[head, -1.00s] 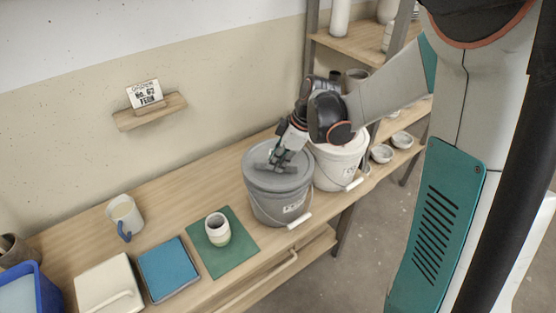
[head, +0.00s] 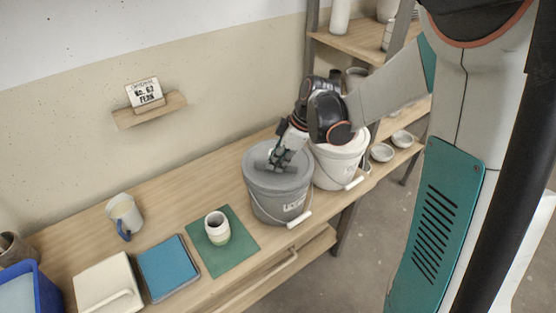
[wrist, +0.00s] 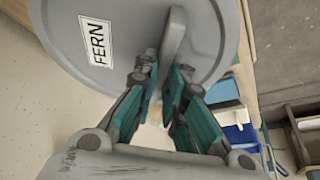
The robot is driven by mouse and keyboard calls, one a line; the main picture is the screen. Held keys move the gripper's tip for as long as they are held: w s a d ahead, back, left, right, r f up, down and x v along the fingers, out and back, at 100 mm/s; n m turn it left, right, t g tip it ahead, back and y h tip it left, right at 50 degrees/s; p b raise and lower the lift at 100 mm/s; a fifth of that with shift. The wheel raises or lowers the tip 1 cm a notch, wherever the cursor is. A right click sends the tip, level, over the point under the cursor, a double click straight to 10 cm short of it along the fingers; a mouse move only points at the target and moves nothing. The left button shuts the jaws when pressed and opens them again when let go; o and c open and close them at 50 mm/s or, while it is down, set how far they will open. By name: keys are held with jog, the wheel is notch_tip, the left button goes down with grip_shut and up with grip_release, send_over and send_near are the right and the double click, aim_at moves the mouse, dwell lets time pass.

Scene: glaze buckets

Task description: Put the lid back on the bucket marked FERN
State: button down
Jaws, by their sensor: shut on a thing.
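The grey lid (wrist: 120,55) carries a FERN label (wrist: 95,40) on its face in the wrist view. My gripper (wrist: 170,65) is shut on the lid's raised handle (wrist: 177,30). In the head view, my gripper (head: 276,160) reaches down to the grey lid (head: 255,172) over the grey bucket (head: 275,206). The lid covers the bucket's mouth and looks about level; I cannot tell whether it is fully seated. The label on the bucket's side is too small to read.
A white bucket (head: 338,172) stands close on the right, its top partly hidden by my arm. A small cup (head: 217,232) on a green mat (head: 240,252), a blue item (head: 168,268) and a mug (head: 124,213) are to the left. A card reading FERN (head: 146,94) stands on a wall shelf.

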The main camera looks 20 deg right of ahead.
jog(key=shift+f, duration=0.15)
dwell(0.4)
dwell(0.4)
jog(key=c, duration=1.6)
grip_release()
jog(key=o, duration=0.5)
jog(key=shift+r+p, duration=2.5)
jog(key=shift+r, duration=1.05)
